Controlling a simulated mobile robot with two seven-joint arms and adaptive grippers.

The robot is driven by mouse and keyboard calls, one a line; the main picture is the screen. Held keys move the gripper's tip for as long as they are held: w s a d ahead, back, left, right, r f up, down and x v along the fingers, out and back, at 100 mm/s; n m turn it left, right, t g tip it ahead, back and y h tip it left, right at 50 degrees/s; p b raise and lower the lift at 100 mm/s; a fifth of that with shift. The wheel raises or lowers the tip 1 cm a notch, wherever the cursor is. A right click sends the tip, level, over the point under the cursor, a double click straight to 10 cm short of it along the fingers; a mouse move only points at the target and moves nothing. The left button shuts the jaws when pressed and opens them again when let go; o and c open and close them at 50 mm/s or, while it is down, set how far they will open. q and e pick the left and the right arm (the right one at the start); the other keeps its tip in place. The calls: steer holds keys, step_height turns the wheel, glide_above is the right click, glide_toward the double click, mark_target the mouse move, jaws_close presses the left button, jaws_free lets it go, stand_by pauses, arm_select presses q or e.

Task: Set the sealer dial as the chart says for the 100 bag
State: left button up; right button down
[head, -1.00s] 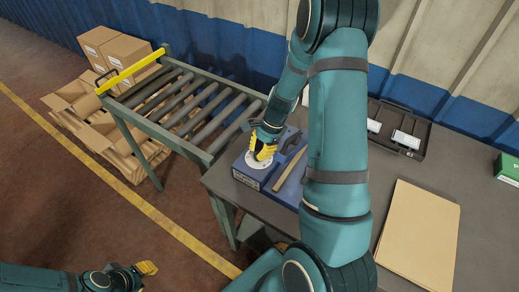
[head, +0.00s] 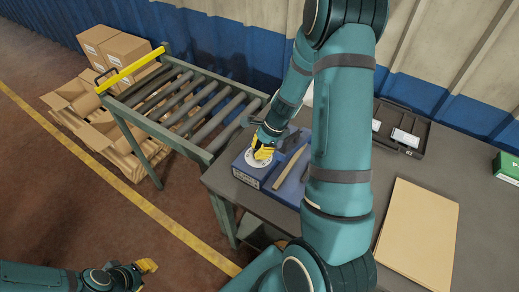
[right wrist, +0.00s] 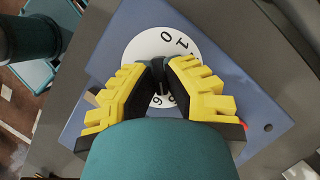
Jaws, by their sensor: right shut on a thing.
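The sealer (head: 247,175) is a blue box on the workbench, with a white dial disc (head: 255,166) on its top at the left end. The dial also shows in the right wrist view (right wrist: 146,46), where a few printed digits are visible and the others are covered. My right gripper (head: 264,153) is shut on the dark knob in the middle of the dial; its yellow fingers (right wrist: 163,75) hide most of the knob and any pointer. My left gripper (head: 147,266) is at the lower left, away from the bench; its finger opening is unclear. No readable chart shows.
A brown strip (head: 291,166) lies on the sealer's blue top. A dark open case (head: 412,151) with white items stands behind. Flat brown paper (head: 417,240) lies at the right, near a green box (head: 508,168). A roller conveyor (head: 190,105) adjoins the bench's left end.

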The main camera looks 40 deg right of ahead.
steer(key=shift+s, duration=0.1)
steer(key=c, duration=1)
jaws_free()
steer(key=v, duration=1.2)
steer(key=shift+d, duration=0.1)
